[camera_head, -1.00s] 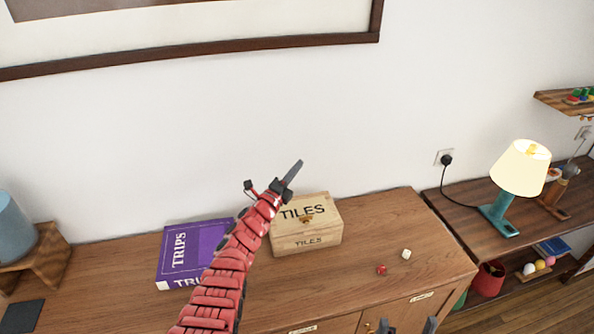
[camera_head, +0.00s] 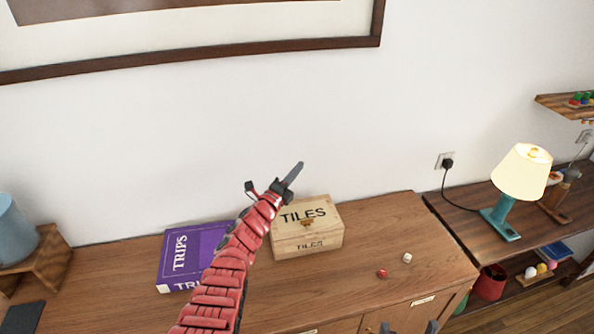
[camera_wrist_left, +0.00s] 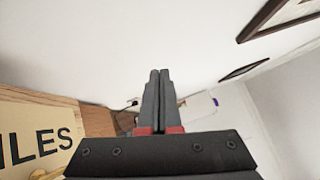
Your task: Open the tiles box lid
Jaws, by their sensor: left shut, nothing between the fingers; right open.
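The tiles box (camera_head: 322,240) is a light wooden box marked TILES on its lid and front, with a small brass clasp. It stands on the wooden cabinet against the wall, and its lid is down. Its lid also shows at the lower left of the left wrist view (camera_wrist_left: 28,118). My left gripper (camera_head: 294,173) is shut and empty, above the box's back left part in the head view, pointing up and right. Its closed fingers also show in the left wrist view (camera_wrist_left: 160,74). My right gripper (camera_head: 409,326) is open; only its fingertips show at the bottom edge.
A purple TRIPS box (camera_head: 180,253) lies left of the tiles box, partly behind my left arm. A red die (camera_head: 382,273) and a white die (camera_head: 407,257) lie to the right. The cabinet's right top is mostly clear.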

